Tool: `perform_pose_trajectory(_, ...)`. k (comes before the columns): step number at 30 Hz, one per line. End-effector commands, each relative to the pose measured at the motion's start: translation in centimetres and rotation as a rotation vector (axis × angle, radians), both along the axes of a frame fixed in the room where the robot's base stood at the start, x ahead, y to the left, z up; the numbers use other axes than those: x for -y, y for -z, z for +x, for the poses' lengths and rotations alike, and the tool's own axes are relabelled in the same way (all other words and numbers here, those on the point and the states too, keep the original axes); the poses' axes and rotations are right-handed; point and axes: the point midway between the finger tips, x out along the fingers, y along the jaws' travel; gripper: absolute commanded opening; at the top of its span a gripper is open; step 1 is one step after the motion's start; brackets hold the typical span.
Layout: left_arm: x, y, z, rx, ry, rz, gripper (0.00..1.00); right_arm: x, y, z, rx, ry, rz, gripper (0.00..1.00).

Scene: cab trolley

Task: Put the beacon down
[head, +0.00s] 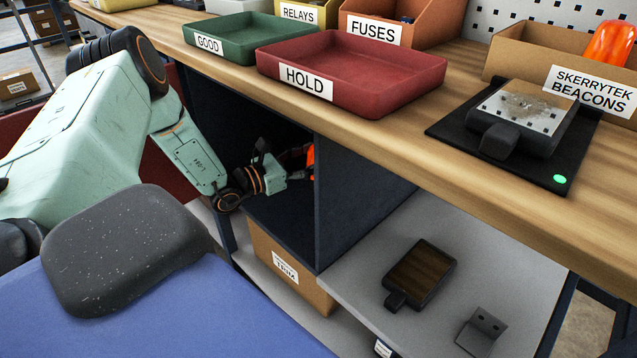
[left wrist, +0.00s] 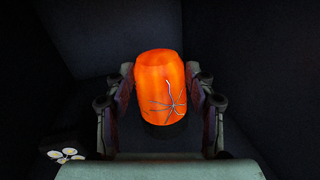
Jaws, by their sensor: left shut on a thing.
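My left gripper (head: 296,166) reaches into the dark open compartment (head: 365,190) under the workbench. It is shut on an orange beacon (head: 310,160), of which only a sliver shows in the head view. In the left wrist view the beacon (left wrist: 158,80) stands between the two fingers (left wrist: 160,95), with a pale star-shaped crack on its orange lens. Its dark lower part is hard to make out. I cannot tell whether it touches the compartment floor. My right gripper is not in view.
On the bench are an empty red HOLD tray (head: 350,75), a green GOOD tray (head: 235,38), and a black pad (head: 535,175) with a green light. A BEACONS box (head: 525,62) holds another orange beacon (head: 612,43). The compartment's side walls and the bench edge surround my left forearm closely.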

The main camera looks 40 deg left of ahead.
Motion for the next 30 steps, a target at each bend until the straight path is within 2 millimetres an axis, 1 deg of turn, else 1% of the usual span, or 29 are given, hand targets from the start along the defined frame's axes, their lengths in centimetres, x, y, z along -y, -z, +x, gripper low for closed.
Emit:
perform_pose_trajectory(1, 0.0, 1.5, -0.1, -0.003, 0.002, 0.003, 0.15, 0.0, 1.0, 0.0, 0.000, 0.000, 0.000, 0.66)
perform_pose_trajectory(3, 0.0, 2.5, -0.1, -0.001, 0.001, 0.001, 0.15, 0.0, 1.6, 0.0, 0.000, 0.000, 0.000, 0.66)
perform_pose_trajectory(6, 0.0, 3.3, -0.1, 0.001, 0.000, 0.002, 0.15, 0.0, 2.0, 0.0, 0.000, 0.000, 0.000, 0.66)
perform_pose_trajectory(11, 0.0, 4.0, 0.0, 0.000, 0.000, 0.000, 0.15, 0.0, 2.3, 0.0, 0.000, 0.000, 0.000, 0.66)
perform_pose_trajectory(18, 0.1, 7.1, 0.1, -0.001, 0.002, 0.001, 0.15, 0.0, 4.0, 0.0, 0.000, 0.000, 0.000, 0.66)
perform_pose_trajectory(29, 0.1, 7.3, 0.3, 0.000, 0.000, 0.001, 0.15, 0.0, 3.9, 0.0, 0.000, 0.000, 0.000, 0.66)
perform_pose_trajectory(30, 0.1, 7.4, 0.3, -0.001, 0.000, 0.000, 0.56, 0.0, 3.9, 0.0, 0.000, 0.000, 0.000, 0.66)
